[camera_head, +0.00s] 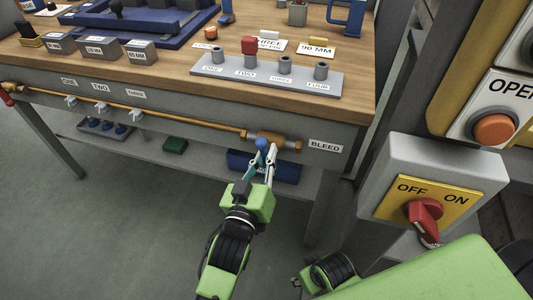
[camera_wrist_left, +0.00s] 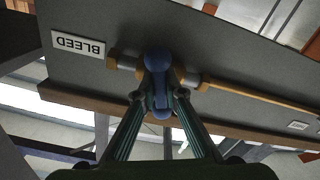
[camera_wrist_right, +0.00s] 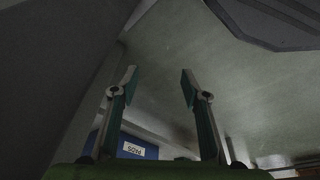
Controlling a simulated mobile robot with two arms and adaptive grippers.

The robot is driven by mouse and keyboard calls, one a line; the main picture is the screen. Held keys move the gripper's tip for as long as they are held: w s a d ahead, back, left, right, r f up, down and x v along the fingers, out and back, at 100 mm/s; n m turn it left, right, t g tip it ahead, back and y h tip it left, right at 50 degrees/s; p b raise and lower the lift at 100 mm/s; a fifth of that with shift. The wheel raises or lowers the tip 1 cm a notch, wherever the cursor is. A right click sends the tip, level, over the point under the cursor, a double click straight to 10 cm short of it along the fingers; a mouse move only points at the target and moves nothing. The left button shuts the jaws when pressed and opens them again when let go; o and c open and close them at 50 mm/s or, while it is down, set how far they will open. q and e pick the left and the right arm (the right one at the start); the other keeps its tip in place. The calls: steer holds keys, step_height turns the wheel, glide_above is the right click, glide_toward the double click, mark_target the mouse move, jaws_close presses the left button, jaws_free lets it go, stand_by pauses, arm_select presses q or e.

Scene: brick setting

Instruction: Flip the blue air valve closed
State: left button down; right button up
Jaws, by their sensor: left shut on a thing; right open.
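The blue valve handle (camera_head: 262,145) sits on a brass valve body (camera_head: 283,142) on the front of the workbench, beside the BLEED label (camera_head: 325,147). My left gripper (camera_head: 262,158) is shut on the handle from the front. In the left wrist view the blue handle (camera_wrist_left: 158,85) stands between the two fingertips (camera_wrist_left: 158,102), across the brass pipe. The fingers hide part of its sides. My right gripper (camera_wrist_right: 157,80) is open and empty in the right wrist view; in the head view its fingers are mostly hidden low by the green arm.
The lower shelf holds a blue bin (camera_head: 284,170) and a green box (camera_head: 175,145). A grey switch box (camera_head: 400,160) with a red knob (camera_head: 425,214) stands at right.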

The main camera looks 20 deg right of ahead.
arm_select(q)
steer(key=m+p, duration=0.3)
steer(key=shift+r+m+p, duration=0.1)
steer(key=shift+m+p, duration=0.2)
steer(key=shift+m, duration=0.1)
arm_select(e)
steer(key=s+f, duration=0.5)
steer(key=f, duration=0.6)
steer(key=shift+d+f+g, duration=0.3)
arm_select(q)
steer(key=c, duration=2.1)
jaws_free()
arm_select(e)
steer(key=shift+s, duration=0.1)
arm_select(q)
steer(key=shift+a, duration=0.15)
steer(key=v, duration=1.2)
steer(key=shift+w, duration=0.1)
